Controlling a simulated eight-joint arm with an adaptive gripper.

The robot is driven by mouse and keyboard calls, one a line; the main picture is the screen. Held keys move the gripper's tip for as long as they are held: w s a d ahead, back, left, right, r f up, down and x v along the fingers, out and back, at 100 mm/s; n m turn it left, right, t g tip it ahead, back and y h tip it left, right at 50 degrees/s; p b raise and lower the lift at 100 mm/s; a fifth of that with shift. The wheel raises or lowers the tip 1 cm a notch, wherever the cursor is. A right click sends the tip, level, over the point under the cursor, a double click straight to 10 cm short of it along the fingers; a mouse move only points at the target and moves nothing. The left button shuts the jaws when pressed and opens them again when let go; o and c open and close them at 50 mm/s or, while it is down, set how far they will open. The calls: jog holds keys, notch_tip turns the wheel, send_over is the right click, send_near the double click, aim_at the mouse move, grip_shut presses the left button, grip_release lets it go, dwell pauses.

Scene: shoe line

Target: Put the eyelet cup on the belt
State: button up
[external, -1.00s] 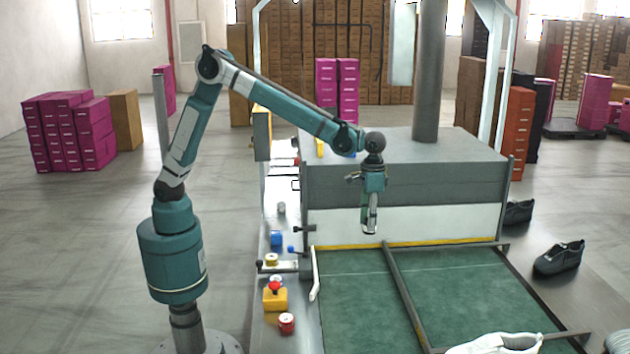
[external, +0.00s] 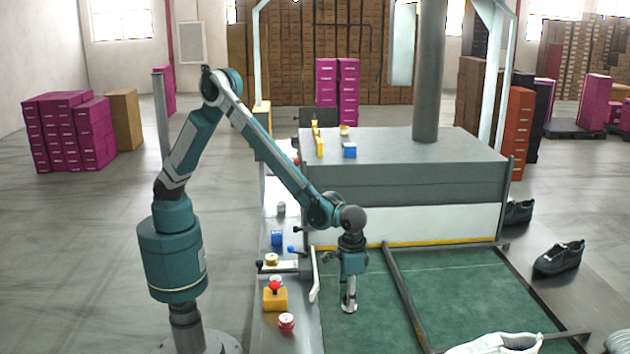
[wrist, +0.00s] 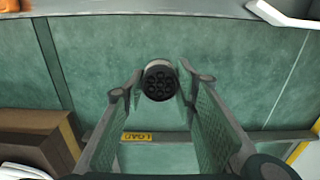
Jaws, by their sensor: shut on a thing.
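The eyelet cup (wrist: 159,80) shows in the wrist view as a small round dark cup with several holes in its top. It sits between the fingertips of my gripper (wrist: 158,88), which is shut on it. In the external view my gripper (external: 349,302) points straight down, low over the left lane of the green belt (external: 345,330). The cup is too small and covered by the fingers there to make out clearly. I cannot tell whether its underside touches the belt. The green belt surface (wrist: 100,60) lies below the cup in the wrist view.
A dark rail (external: 405,300) divides the belt, and a white guide bar (external: 314,280) stands at its left edge. The side ledge holds a yellow box with a red button (external: 275,298) and a red tin (external: 286,323). A white shoe (external: 495,344) lies at front right.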

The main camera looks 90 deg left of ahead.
jog(key=shift+s+d+f, duration=0.15)
jog(key=shift+d+f, duration=0.05)
jog(key=shift+d, duration=0.1)
jog(key=shift+f, duration=0.1)
jog(key=shift+f+b, duration=0.35)
jog(key=shift+f, duration=2.65)
jog(key=shift+f, duration=1.85)
jog(key=shift+f+b, duration=0.2)
jog(key=shift+b, duration=0.15)
jog(key=o, duration=0.9)
jog(key=shift+o, duration=0.2)
